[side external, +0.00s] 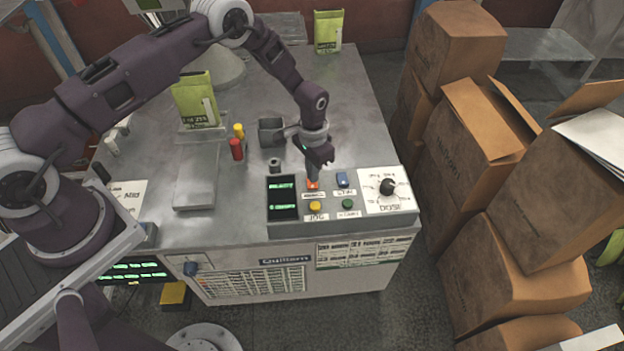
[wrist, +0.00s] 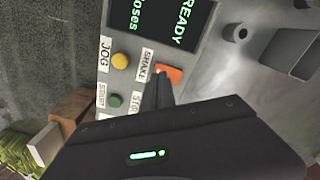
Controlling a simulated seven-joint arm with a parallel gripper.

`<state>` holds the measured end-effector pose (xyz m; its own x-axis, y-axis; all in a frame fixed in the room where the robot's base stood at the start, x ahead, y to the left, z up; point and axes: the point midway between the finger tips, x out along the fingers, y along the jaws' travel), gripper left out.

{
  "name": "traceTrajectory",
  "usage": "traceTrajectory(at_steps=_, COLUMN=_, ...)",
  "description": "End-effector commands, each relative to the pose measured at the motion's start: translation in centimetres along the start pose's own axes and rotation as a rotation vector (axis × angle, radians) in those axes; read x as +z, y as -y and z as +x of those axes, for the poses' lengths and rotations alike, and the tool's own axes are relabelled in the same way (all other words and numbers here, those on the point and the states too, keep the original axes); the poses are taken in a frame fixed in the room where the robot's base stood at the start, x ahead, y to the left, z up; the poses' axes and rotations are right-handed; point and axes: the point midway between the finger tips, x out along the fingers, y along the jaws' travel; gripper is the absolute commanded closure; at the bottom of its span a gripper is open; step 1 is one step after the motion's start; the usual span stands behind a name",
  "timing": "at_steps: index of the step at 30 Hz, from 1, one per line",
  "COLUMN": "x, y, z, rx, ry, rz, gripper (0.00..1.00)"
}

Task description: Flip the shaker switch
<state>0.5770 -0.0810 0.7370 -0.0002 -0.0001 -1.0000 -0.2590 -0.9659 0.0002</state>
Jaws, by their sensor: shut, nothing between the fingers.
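The shaker switch (wrist: 170,73) is an orange-red rocker beside a label reading "SHAKE" in the wrist view. In the side view it is an orange patch (side external: 312,184) on the control panel (side external: 290,219), right of the dark display. My gripper (side external: 313,181) points down at the switch, its fingers together and empty. In the wrist view the shut fingertips (wrist: 160,78) are at the edge of the switch and cover part of it. I cannot tell whether they touch it or which way the rocker is tipped.
A grey open box (side external: 272,132) and red bottle (side external: 236,149) stand behind the panel. Cardboard boxes (side external: 470,130) stand right.

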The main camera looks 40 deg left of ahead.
Motion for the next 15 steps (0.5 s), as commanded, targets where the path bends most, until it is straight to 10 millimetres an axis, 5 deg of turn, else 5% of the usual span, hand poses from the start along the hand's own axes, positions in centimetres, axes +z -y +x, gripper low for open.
traceTrajectory(at_steps=15, x=0.0, y=0.0, z=-4.7, rx=0.000, ry=-0.001, rz=0.000, gripper=1.00)
